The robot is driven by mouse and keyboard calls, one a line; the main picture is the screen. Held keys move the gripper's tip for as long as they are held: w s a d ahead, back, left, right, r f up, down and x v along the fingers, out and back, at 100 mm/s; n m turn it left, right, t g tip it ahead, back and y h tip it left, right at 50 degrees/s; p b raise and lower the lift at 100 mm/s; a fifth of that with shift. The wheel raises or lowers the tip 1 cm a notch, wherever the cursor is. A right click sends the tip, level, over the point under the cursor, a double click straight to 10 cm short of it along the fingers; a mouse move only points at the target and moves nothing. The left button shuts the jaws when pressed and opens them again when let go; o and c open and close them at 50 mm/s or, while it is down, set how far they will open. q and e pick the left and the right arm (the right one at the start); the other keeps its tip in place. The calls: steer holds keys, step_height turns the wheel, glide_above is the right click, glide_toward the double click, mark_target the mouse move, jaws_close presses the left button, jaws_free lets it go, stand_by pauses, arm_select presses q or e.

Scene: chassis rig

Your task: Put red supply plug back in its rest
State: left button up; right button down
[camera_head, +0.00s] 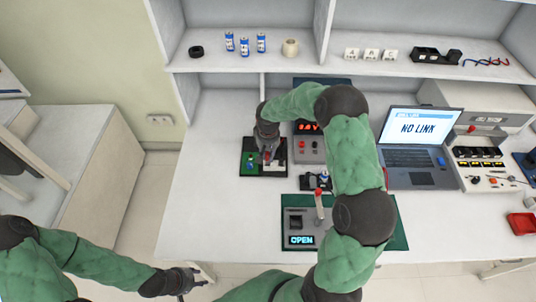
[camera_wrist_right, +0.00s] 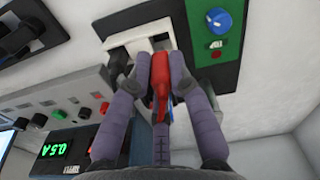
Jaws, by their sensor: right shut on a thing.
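My right gripper (camera_wrist_right: 157,70) is shut on the red supply plug (camera_wrist_right: 160,88), which sits upright between the two fingers in the right wrist view. A blue part shows just below it. In the head view the right gripper (camera_head: 268,152) is over the green board (camera_head: 249,172) and hides most of the plug. My left gripper (camera_head: 196,280) is low, off the table's front edge.
The board carries a blue knob (camera_wrist_right: 217,20). A power supply (camera_head: 308,150) with a red display stands to its right. A panel reading OPEN (camera_head: 300,222), a laptop (camera_head: 410,155) and a red tray (camera_head: 522,223) are further right. The table's left front is clear.

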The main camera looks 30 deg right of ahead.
mark_target(268, 159)
steer(key=shift+f+b, duration=1.3)
steer(key=shift+f, duration=0.55)
steer(key=c, duration=1.1)
jaws_free()
steer(key=shift+o, duration=0.2)
steer(key=shift+r, duration=0.15)
step_height(268, 159, up, 12)
steer(key=shift+s+f, duration=0.1)
steer(key=shift+s, duration=0.05)
